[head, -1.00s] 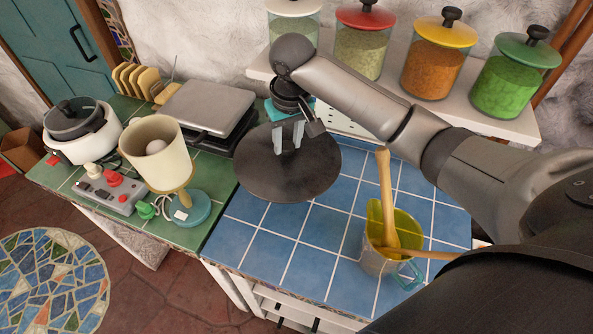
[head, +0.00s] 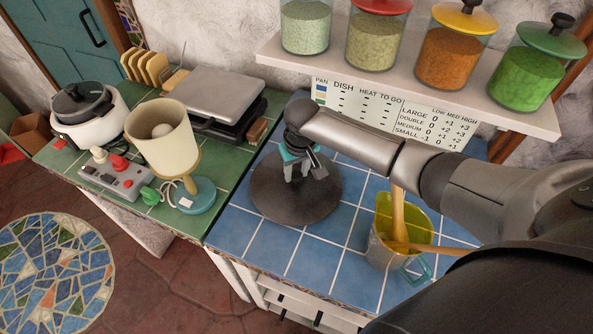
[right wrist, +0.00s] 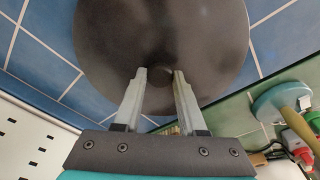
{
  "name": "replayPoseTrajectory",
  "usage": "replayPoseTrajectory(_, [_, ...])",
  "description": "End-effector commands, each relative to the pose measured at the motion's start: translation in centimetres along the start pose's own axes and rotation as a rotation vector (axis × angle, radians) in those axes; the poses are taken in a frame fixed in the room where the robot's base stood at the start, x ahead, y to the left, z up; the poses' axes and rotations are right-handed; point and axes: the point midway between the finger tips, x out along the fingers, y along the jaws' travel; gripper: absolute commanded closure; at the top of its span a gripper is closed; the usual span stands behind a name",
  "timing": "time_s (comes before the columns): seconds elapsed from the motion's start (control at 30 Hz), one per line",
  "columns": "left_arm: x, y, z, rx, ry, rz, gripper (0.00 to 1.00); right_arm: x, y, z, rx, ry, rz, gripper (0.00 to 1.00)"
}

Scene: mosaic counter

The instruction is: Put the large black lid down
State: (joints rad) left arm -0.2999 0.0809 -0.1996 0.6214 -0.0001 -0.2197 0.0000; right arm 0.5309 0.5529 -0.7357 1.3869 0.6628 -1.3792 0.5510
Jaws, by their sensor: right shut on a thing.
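The large black lid (head: 272,200) is a round, dark, flat disc over the blue tiled counter, near its left side. It looks level and at or very close to the tiles; I cannot tell whether it touches them. My right gripper (head: 297,176) points down at the lid's centre and is shut on its small knob. In the right wrist view the two fingers (right wrist: 160,75) stand on either side of the dark knob, with the lid (right wrist: 160,25) filling the top. My left gripper is not in view.
A shelf with jars (head: 447,45) is behind. The green counter at left holds a lamp (head: 160,135), a control box (head: 112,176) and a white cooker (head: 95,128).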

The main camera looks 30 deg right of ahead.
Motion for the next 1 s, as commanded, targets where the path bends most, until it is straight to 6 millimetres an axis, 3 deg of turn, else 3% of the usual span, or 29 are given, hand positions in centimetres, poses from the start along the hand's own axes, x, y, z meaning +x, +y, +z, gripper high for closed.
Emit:
replayPoseTrajectory(0.23, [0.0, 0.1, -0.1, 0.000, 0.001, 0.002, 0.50, 0.1, 0.0, 0.0, 0.001, 0.002, -0.001, 1.00])
replayPoseTrajectory(0.27, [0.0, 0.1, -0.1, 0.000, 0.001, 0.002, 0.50, 0.2, 0.0, 0.0, 0.001, 0.000, -0.001, 0.57])
replayPoseTrajectory(0.5, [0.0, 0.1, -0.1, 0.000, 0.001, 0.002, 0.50, 0.1, 0.0, 0.0, 0.000, 0.000, -0.001, 0.30])
replayPoseTrajectory(0.8, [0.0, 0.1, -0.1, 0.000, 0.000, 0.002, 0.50, -0.1, 0.0, 0.0, 0.000, 0.001, 0.000, 0.30])
replayPoseTrajectory(1.0, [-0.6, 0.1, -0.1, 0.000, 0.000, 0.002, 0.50, -2.4, 0.0, -0.1, 0.000, 0.002, -0.002, 0.30])
